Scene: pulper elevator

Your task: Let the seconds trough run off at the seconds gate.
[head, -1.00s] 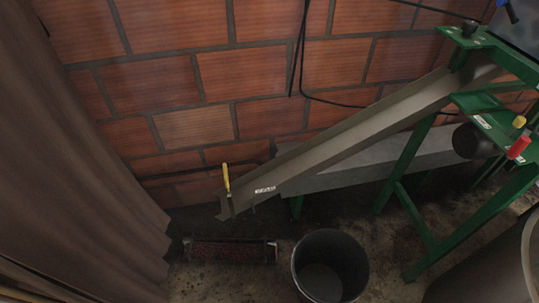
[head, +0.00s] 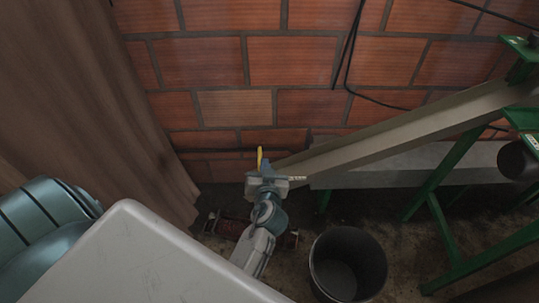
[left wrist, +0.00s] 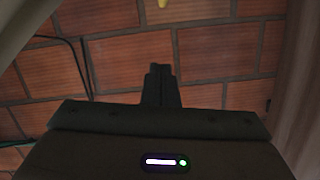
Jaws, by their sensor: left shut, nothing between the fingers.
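A grey sloping trough (head: 400,132), which I take to be the seconds trough, runs from the green frame down to the left along the brick wall. Its lower end, where the gate sits, is mostly hidden behind my left gripper (head: 265,168). A yellow handle (head: 260,158) stands up there, just beyond the gripper, and its tip shows at the top edge of the left wrist view (left wrist: 163,3). In that view the fingers (left wrist: 161,72) are shut and empty, apart from the handle. The label on the trough is too small to read. My right gripper is not in view.
A dark open bucket (head: 347,264) stands on the floor below and right of the trough's end. A dark reddish floor piece (head: 226,228) lies partly behind my arm. A brown curtain (head: 100,90) hangs at the left; the green frame (head: 450,165) stands at the right.

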